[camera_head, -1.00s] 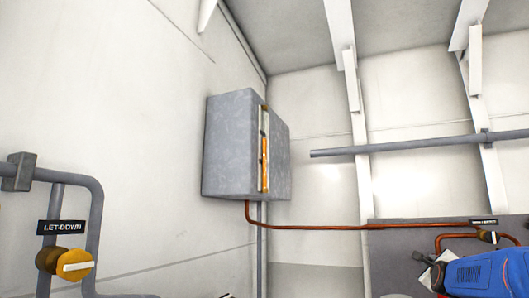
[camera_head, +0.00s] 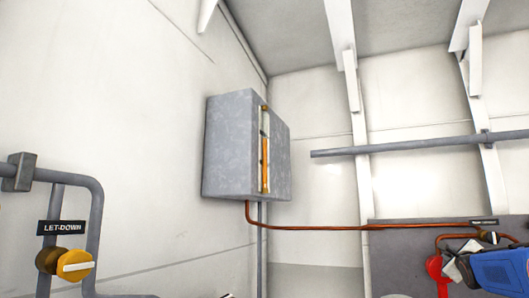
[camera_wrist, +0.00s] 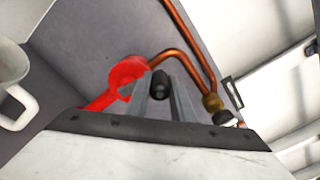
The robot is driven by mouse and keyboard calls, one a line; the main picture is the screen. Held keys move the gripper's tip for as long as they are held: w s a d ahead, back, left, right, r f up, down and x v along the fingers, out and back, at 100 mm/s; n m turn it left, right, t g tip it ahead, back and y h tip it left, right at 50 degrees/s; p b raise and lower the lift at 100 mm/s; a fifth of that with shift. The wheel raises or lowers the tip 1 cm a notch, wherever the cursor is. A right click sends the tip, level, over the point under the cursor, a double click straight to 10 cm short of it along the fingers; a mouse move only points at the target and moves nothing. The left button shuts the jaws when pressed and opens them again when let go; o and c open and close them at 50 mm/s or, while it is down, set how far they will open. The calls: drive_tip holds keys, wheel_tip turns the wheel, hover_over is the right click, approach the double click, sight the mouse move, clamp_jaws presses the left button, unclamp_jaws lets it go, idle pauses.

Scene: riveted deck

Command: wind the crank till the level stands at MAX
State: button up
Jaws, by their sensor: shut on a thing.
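The red crank (camera_head: 435,268) shows at the lower right of the head view, and its arm (camera_wrist: 128,72) shows in the wrist view. My gripper (camera_wrist: 163,92) is shut on the crank's dark handle (camera_wrist: 160,80), seen between the fingers. In the head view my gripper (camera_head: 460,264) is small and just right of the red part. The grey tank (camera_head: 228,150) hangs on the wall with an upright sight gauge (camera_head: 265,150). An orange column fills the gauge's lower part, with a paler stretch above. No MAX lettering can be read.
A copper pipe (camera_head: 330,228) runs from the tank to the grey panel (camera_head: 400,240) behind the crank. A brass valve (camera_wrist: 212,103) sits near my gripper. A yellow LET-DOWN knob (camera_head: 75,264) is at lower left. A white mug-like object (camera_wrist: 12,85) shows at the wrist view's left.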

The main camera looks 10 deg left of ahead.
drive_tip(key=shift+s+d, duration=0.15)
drive_tip(key=shift+d, duration=0.35)
drive_tip(key=shift+s+d+f, duration=0.5)
drive_tip(key=shift+d+f, duration=1.25)
drive_tip(key=shift+f, duration=4.15)
drive_tip(key=w+a+f, duration=0.1)
drive_tip(key=w+a, duration=0.1)
drive_tip(key=a, duration=0.6)
drive_tip(key=shift+w+a+f, duration=0.15)
drive_tip(key=shift+w+f, duration=0.1)
drive_tip(key=shift+f, duration=0.05)
drive_tip(key=shift+f, duration=0.1)
